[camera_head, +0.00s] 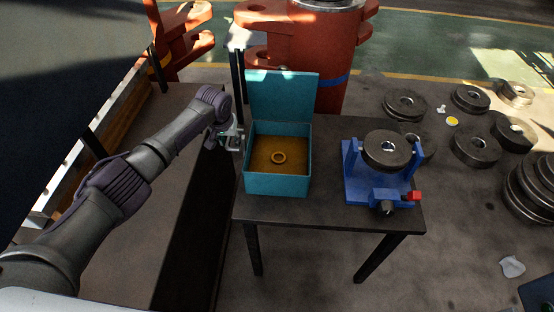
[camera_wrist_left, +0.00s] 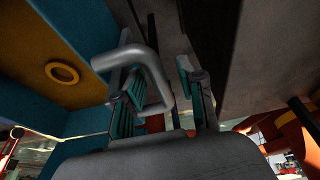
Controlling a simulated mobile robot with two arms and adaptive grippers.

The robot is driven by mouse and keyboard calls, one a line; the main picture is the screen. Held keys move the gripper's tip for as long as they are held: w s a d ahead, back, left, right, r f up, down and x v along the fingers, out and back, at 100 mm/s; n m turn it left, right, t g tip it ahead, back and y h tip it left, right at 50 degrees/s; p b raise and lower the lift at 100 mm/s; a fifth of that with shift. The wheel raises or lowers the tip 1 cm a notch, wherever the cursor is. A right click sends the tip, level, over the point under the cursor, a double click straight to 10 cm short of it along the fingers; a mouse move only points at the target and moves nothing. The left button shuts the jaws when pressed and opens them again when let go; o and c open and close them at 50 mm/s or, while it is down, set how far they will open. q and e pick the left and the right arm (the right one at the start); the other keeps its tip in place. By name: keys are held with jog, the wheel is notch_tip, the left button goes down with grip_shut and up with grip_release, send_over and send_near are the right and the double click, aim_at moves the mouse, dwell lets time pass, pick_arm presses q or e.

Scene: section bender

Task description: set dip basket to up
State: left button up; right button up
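The dip basket unit is a teal open box (camera_head: 277,185) with its lid raised at the back, standing on the dark table. Inside is a brown-yellow surface with a ring (camera_head: 278,157) lying on it; the ring also shows in the left wrist view (camera_wrist_left: 62,72). A grey bent handle (camera_wrist_left: 150,62) sticks out from the box's side. My left gripper (camera_head: 232,138) is at the box's left side. In the left wrist view its fingers (camera_wrist_left: 163,95) are apart, with the handle's bend at the gap between them; contact is unclear. My right gripper is not in view.
A blue fixture (camera_head: 370,190) with a dark disc (camera_head: 387,149) and red knob stands on the table (camera_head: 320,212) to the right. Several metal discs lie on the floor at right. A thin dark post (camera_head: 237,85) rises behind my left gripper, near the box.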

pick_arm(q)
grip_shut()
jog(key=shift+r, duration=0.1)
jog(key=shift+w+r+p, duration=0.25)
jog(key=shift+r+p, duration=0.55)
jog(key=shift+p, duration=0.05)
jog(key=shift+r+p, duration=1.85)
jog(key=shift+r, duration=0.25)
jog(key=shift+o, duration=1.8)
grip_release()
jog(key=shift+s+a+f, duration=0.1)
jog(key=shift+s+f, duration=0.05)
jog(key=shift+f, duration=0.05)
jog(key=shift+o, duration=0.4)
jog(key=shift+f, duration=0.1)
